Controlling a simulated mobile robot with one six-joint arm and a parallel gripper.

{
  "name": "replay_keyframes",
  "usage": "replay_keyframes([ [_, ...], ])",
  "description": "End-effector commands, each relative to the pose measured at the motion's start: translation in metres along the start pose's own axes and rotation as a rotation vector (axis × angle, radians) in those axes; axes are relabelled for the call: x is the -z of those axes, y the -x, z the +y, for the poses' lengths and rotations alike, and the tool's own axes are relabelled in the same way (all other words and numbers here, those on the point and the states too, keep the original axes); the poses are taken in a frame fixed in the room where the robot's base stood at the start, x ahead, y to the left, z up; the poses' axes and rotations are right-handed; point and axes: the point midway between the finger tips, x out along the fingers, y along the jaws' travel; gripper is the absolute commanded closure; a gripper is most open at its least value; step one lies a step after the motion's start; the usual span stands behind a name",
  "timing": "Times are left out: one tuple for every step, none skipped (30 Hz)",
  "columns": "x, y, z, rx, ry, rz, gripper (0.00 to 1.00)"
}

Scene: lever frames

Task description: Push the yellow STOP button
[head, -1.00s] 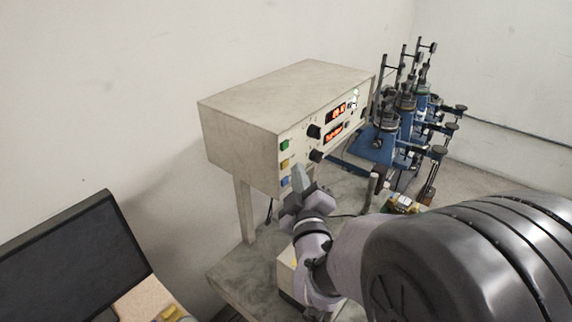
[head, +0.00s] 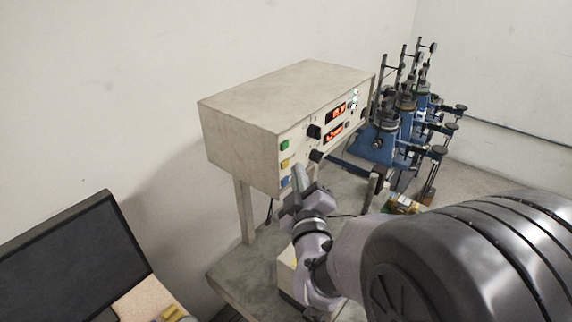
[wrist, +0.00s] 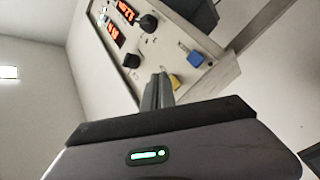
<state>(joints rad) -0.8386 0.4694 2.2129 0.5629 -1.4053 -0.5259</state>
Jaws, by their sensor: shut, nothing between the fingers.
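The yellow button (head: 284,163) is on the front of a beige control box, between a green button (head: 284,145) above and a blue button (head: 285,181) below. My gripper (head: 298,168) is shut and empty, its fingertips just right of the yellow button in the head view. In the wrist view, the fingertips (wrist: 160,76) appear beside the yellow button (wrist: 173,82), which is partly hidden by my gripper. The blue button (wrist: 195,58) is farther right there. I cannot tell whether the fingertips touch the panel. Lettering on the buttons is too small to read.
The control box (head: 240,142) stands on legs above a grey table (head: 235,265). Black knobs (head: 314,131) and red displays sit right of the buttons. Blue apparatus (head: 378,147) stands behind to the right. A dark monitor (head: 75,260) is at lower left.

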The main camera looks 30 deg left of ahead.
Motion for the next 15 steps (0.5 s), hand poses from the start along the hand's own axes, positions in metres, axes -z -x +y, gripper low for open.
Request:
replay_keyframes([
  [0.0001, -0.0003, -0.0004, 0.0, 0.0, 0.0, 1.0],
  [0.0002, -0.0006, -0.0008, 0.0, 0.0, 0.001, 1.0],
  [0.0005, -0.0013, -0.0015, -0.001, 0.0, 0.001, 1.0],
  [0.0009, -0.0019, -0.0021, -0.001, 0.0, 0.002, 1.0],
  [0.0013, -0.0026, -0.0028, -0.002, 0.001, 0.002, 1.0],
  [0.0018, -0.0035, -0.0038, -0.001, 0.0, 0.002, 1.0],
  [0.0022, -0.0042, -0.0045, -0.001, 0.0, 0.001, 1.0],
  [0.0028, -0.0048, -0.005, -0.001, 0.0, 0.001, 1.0],
  [0.0036, -0.0054, -0.0052, -0.001, 0.0, 0.002, 1.0],
  [0.004, -0.0057, -0.0051, 0.0, 0.0, 0.001, 1.0],
  [0.0043, -0.0059, -0.0048, 0.0, 0.0, 0.001, 1.0],
  [0.0046, -0.0059, -0.0045, 0.0, 0.0, 0.001, 1.0],
  [0.0046, -0.0059, -0.0043, 0.0, 0.0, 0.001, 1.0],
  [0.0047, -0.0059, -0.0042, 0.0, 0.0, 0.001, 1.0],
  [0.0047, -0.0059, -0.0042, 0.0, 0.0, 0.001, 1.0],
])
